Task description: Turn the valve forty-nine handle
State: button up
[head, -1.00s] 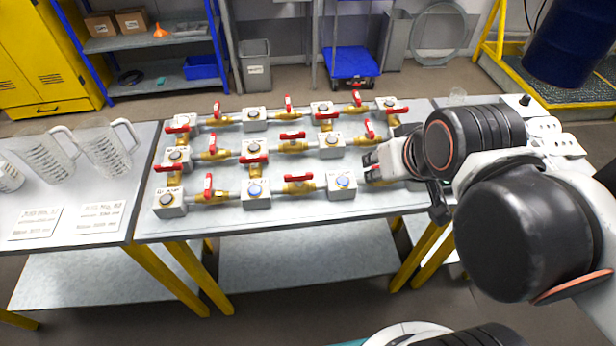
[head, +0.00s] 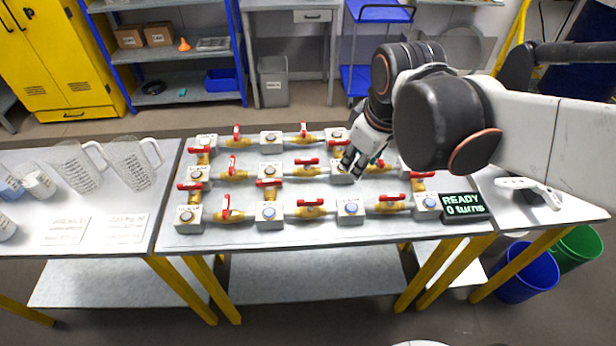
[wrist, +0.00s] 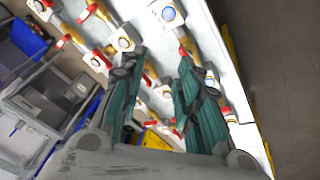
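A grid of brass valves with red handles, joined by pipes and grey blocks with round caps, lies on the grey table (head: 330,232). One red handle (head: 310,202) is in the front row, and another (head: 307,162) is in the row behind. Labels are too small to read, so I cannot tell which is valve forty-nine. My gripper (head: 353,166) hangs over the right-middle part of the grid, hiding some valves there. In the wrist view my gripper (wrist: 157,68) has its two fingers apart, with valves and blocks visible beyond and nothing held.
A display (head: 464,206) reading "READY 0 turns" stands at the table's right end. A white device (head: 527,190) lies on the right table. Blue (head: 527,272) and green bins are on the floor.

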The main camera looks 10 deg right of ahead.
aim_at(310, 200)
jog(key=w+a+f+n+g+p, duration=0.3)
jog(key=w+a+n+p, duration=0.35)
jog(key=a+n, duration=0.2)
jog(key=shift+n+g, duration=0.4)
jog(key=shift+n, duration=0.05)
jog(key=f+b, duration=0.3)
jog(key=f, duration=0.2)
jog(key=s+f+b, duration=0.1)
jog(key=f+b, duration=0.3)
jog(key=f, duration=0.1)
jog(key=a+f+b, duration=0.1)
jog(key=f+b, duration=0.2)
jog(key=f, duration=0.1)
jog(key=shift+s+f+b, duration=0.2)
jog(key=shift+f+b, duration=0.1)
jog(key=shift+f, duration=0.1)
jog(key=shift+d, duration=0.1)
grip_shut()
